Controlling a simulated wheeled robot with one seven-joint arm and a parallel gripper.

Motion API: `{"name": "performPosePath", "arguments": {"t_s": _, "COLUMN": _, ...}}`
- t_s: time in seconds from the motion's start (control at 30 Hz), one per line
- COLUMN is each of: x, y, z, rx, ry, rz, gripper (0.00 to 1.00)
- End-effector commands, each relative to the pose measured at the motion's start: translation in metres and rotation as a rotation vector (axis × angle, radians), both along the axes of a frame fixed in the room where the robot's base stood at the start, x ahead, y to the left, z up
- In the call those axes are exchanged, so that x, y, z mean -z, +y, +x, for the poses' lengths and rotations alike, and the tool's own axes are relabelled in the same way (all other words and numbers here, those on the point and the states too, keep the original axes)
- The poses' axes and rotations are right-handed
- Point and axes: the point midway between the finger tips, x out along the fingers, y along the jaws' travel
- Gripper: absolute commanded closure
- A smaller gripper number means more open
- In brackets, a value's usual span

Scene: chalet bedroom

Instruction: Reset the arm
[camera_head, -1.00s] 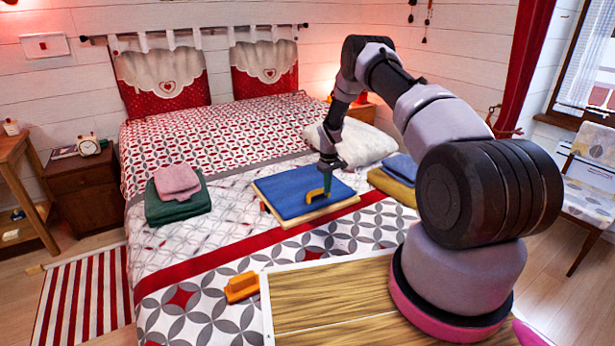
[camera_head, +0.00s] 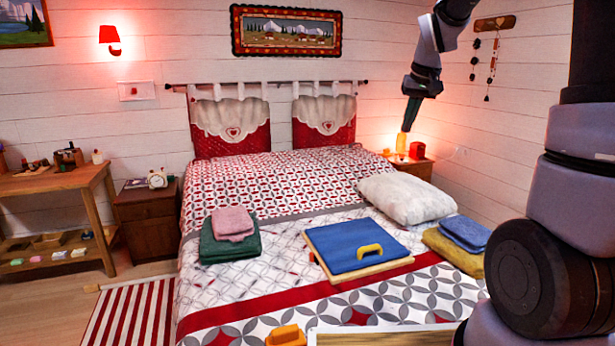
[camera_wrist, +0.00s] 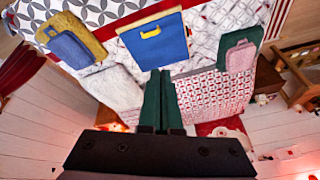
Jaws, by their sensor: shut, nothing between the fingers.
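My gripper (camera_head: 406,124) hangs in the air above the far right side of the bed, in front of the lamp, with its fingers pointing down. In the wrist view its two green fingers (camera_wrist: 160,76) lie side by side, shut and empty. My arm rises along the right side of the head view and partly leaves the frame at the top. A blue board (camera_head: 352,240) with a yellow handle (camera_head: 370,250) lies on a wooden base on the bed, well away from my gripper.
The bed (camera_head: 290,190) also carries a pink towel (camera_head: 232,223) on a green one (camera_head: 229,246), a white pillow (camera_head: 408,198), and a blue towel (camera_head: 465,232) on a yellow one (camera_head: 453,254). An orange piece (camera_head: 286,336) lies at the front. The lamp (camera_head: 401,143) stands beside the bed.

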Motion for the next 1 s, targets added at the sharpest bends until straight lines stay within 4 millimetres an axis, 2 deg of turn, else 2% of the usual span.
{"name": "performPosePath", "arguments": {"t_s": 0.03, "x": -0.017, "y": 0.001, "z": -0.023, "rx": 0.02, "ry": -0.025, "rz": 0.013, "gripper": 1.0}}
{"name": "performPosePath", "arguments": {"t_s": 0.2, "x": -0.051, "y": 0.005, "z": -0.094, "rx": 0.087, "ry": -0.085, "rz": 0.068, "gripper": 1.0}}
{"name": "performPosePath", "arguments": {"t_s": 0.33, "x": -0.065, "y": 0.008, "z": -0.149, "rx": 0.137, "ry": -0.129, "rz": 0.115, "gripper": 1.0}}
{"name": "performPosePath", "arguments": {"t_s": 0.5, "x": -0.067, "y": 0.013, "z": -0.21, "rx": 0.188, "ry": -0.178, "rz": 0.172, "gripper": 1.0}}
{"name": "performPosePath", "arguments": {"t_s": 0.6, "x": -0.064, "y": 0.015, "z": -0.234, "rx": 0.21, "ry": -0.196, "rz": 0.199, "gripper": 1.0}}
{"name": "performPosePath", "arguments": {"t_s": 0.7, "x": -0.061, "y": 0.016, "z": -0.248, "rx": 0.222, "ry": -0.207, "rz": 0.215, "gripper": 1.0}}
{"name": "performPosePath", "arguments": {"t_s": 1.0, "x": -0.059, "y": 0.016, "z": -0.254, "rx": 0.229, "ry": -0.212, "rz": 0.223, "gripper": 1.0}}
